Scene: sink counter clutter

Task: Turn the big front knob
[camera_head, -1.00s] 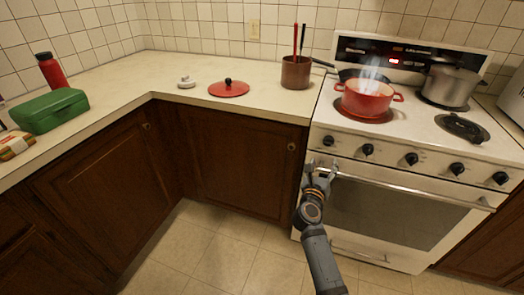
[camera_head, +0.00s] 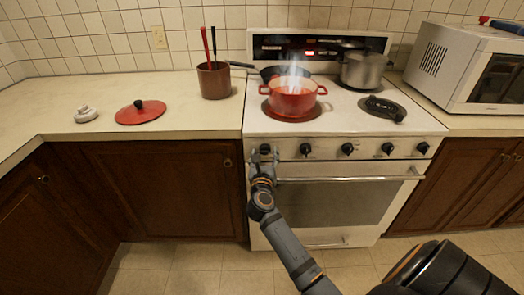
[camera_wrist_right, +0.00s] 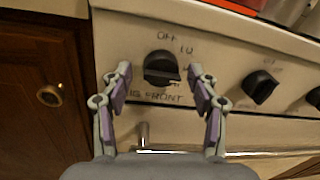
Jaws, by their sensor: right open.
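The big front knob (camera_wrist_right: 162,68) is the black, leftmost knob on the white stove panel. In the right wrist view, lettering around it reads "OFF" above and "FRONT" below; its grip bar lies roughly sideways. My left gripper is not in view.
A steaming red pot (camera_head: 292,100) sits on the glowing front-left burner. The oven handle (camera_head: 350,179) runs just below the panel. Another knob (camera_wrist_right: 260,87) is to the right. A brown pot (camera_head: 214,82) and red lid (camera_head: 141,113) are on the left counter.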

